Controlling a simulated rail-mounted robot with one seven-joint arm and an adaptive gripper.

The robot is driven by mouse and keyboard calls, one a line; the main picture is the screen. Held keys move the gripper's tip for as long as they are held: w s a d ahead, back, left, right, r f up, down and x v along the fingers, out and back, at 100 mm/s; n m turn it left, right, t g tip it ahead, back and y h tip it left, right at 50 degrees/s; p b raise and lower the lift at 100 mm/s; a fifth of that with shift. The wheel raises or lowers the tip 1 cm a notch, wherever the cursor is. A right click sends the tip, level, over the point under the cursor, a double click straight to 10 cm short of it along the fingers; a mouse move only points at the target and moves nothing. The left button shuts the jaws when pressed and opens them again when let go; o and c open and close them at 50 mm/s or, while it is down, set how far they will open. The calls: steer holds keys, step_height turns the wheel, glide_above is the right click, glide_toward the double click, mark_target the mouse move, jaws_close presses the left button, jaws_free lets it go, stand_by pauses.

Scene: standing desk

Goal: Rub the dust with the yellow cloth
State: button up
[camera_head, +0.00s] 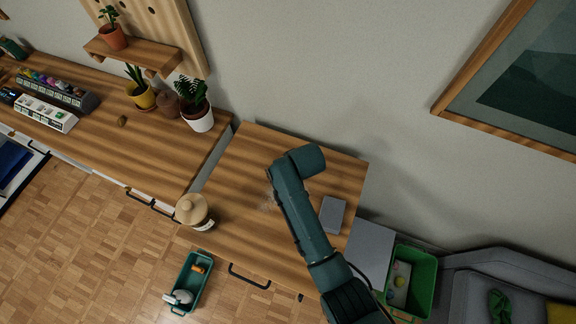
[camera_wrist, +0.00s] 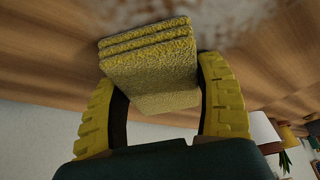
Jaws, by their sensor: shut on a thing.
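My gripper (camera_wrist: 158,78) is shut on the yellow cloth (camera_wrist: 152,62), a folded, layered, rough-textured pad between its two yellow fingers in the wrist view. The dust (camera_wrist: 195,18) is a pale greyish smear on the wood at the top of the wrist view, beyond the cloth. In the head view the dust (camera_head: 267,201) is a faint patch on the wooden desk top (camera_head: 233,177), just left of my arm. There my arm hides the gripper and cloth. I cannot tell whether the cloth touches the desk.
A grey box (camera_head: 333,214) lies right of my arm on the desk. A lidded jar (camera_head: 192,210) stands at its front left corner. A longer counter with potted plants (camera_head: 197,110) adjoins at left. A green bin (camera_head: 422,280) and teal caddy (camera_head: 203,270) stand lower. The desk's back left is clear.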

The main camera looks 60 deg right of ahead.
step_height(320, 180, up, 3)
steer(key=shift+f+p, duration=0.1)
steer(key=shift+p, duration=0.75)
step_height(320, 180, up, 5)
steer(key=p, duration=0.5)
